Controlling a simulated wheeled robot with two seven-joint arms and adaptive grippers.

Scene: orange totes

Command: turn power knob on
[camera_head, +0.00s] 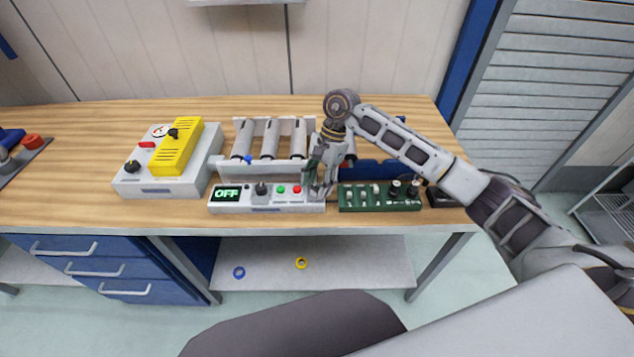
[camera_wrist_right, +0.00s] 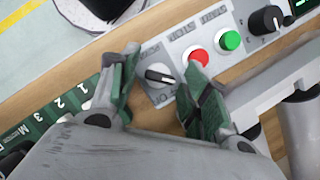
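The white control box (camera_head: 245,207) lies near the table's front edge, with a lit green display (camera_head: 227,194) reading OFF. In the right wrist view, a small dark rotary knob with a light pointer line (camera_wrist_right: 159,75) sits on a pale square plate at the box's end, beside the red button (camera_wrist_right: 198,61). My right gripper (camera_head: 320,189) is over that end and hides the knob in the head view. Its green-padded fingers are open, one on each side of the knob; I cannot tell whether they touch it. My left gripper is not in view.
A green board with several switches (camera_head: 380,207) lies just right of the box. A larger black knob (camera_head: 261,189) and a green button (camera_head: 281,189) are on the box. Rollers (camera_head: 270,139) stand behind. A white box with a yellow cover (camera_head: 176,147) stands left.

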